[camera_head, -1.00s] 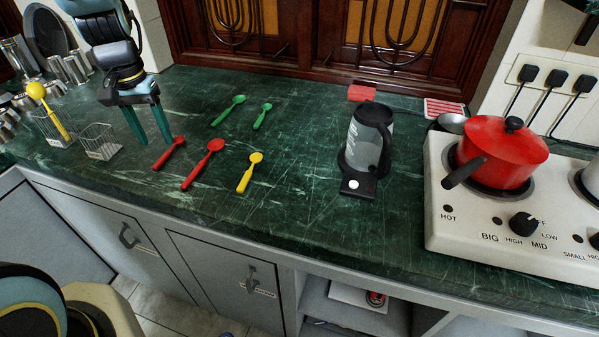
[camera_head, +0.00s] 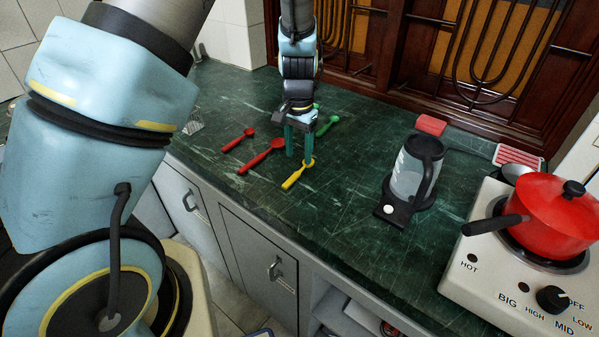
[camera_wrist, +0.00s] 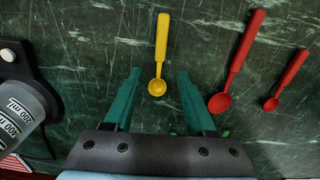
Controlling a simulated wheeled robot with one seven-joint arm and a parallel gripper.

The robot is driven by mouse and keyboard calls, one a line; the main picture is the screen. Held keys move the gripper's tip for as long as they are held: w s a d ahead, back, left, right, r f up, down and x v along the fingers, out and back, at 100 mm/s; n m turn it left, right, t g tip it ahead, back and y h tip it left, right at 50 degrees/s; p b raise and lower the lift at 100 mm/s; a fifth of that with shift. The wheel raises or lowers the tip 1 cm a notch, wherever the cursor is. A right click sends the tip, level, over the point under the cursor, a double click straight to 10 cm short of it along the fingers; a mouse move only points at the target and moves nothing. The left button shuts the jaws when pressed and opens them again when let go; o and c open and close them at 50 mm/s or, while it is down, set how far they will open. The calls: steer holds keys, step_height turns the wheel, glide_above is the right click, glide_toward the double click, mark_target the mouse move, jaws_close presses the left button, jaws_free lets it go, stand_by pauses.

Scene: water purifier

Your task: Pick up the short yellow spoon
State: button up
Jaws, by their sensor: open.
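The short yellow spoon (camera_head: 297,174) lies on the green counter in front of the green spoons. In the wrist view the yellow spoon (camera_wrist: 160,58) points its bowl toward my gripper, and the bowl shows between the two finger lines. My gripper (camera_head: 300,150) is open, with green fingers pointing down just behind the spoon's bowl in the head view. It also shows in the wrist view (camera_wrist: 158,75), with nothing held. I cannot tell exactly how high the fingertips are above the counter.
A longer red spoon (camera_head: 262,157) and a shorter red spoon (camera_head: 238,139) lie left of the yellow one. A green spoon (camera_head: 327,125) lies behind my gripper. The counter's front edge is near.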

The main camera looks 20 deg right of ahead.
mark_target(298, 171)
steer(key=shift+f+p, duration=1.05)
steer(key=shift+f, duration=1.5)
jaws_close()
